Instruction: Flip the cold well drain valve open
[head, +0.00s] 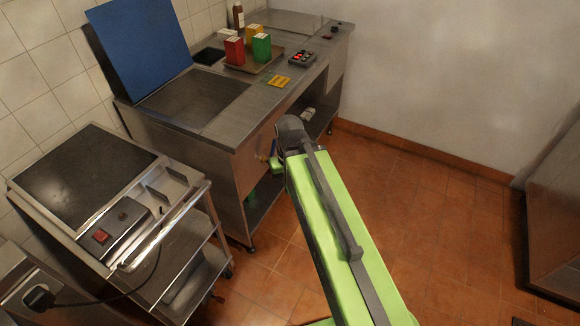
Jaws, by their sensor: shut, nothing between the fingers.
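My gripper (291,132) is at the far end of my green arm, beside the front of the steel counter that holds the cold well (195,97). Its dark end shows, but the fingertips are hard to make out. It is shut and empty. A small blue piece (274,164), which looks like the drain valve's handle, shows under the counter just left of my arm. My arm and wrist hide part of this area, so I cannot tell the handle's exact position or whether the gripper touches it. The well's blue lid (140,45) stands raised.
A steel cart (110,200) with a dark flat top, a red switch and a cable stands at left. On the counter, a tray (240,70) holds red, green and yellow containers. Tiled floor (420,190) is clear at right; another steel unit (555,210) stands at the right edge.

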